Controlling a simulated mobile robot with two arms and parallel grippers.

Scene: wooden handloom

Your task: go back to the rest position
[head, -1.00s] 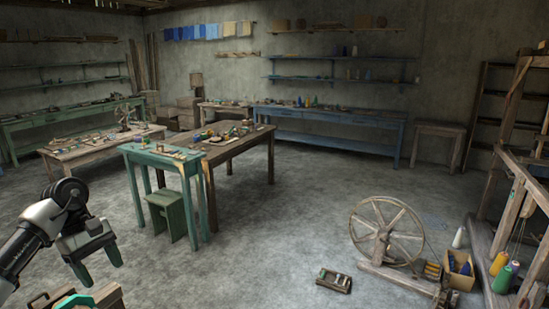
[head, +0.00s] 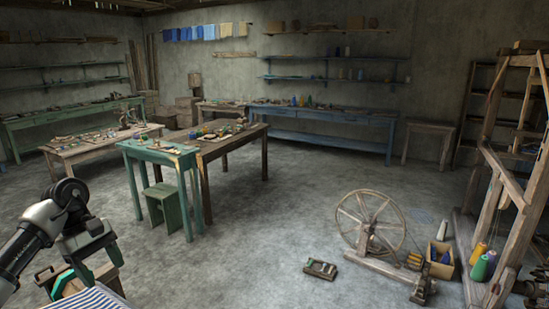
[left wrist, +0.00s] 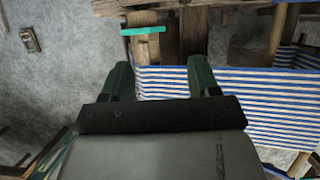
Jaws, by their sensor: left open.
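My left gripper (head: 101,267) is at the lower left of the head view, over the floor side of a wooden frame part. It is empty. In the left wrist view my left gripper (left wrist: 160,76) points its two green fingers, set apart, toward blue-and-white striped cloth (left wrist: 235,105) and wooden loom parts (left wrist: 185,35). The striped cloth also shows at the bottom left corner of the head view (head: 88,299). A small teal bar (left wrist: 143,31) lies across the wood beyond the fingers. My right gripper is in neither view.
A spinning wheel (head: 371,225) stands on the floor at the right, beside a box of yarn (head: 440,259). A small wooden tool (head: 320,269) lies on the floor. A large wooden frame (head: 495,180) is at the right edge.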

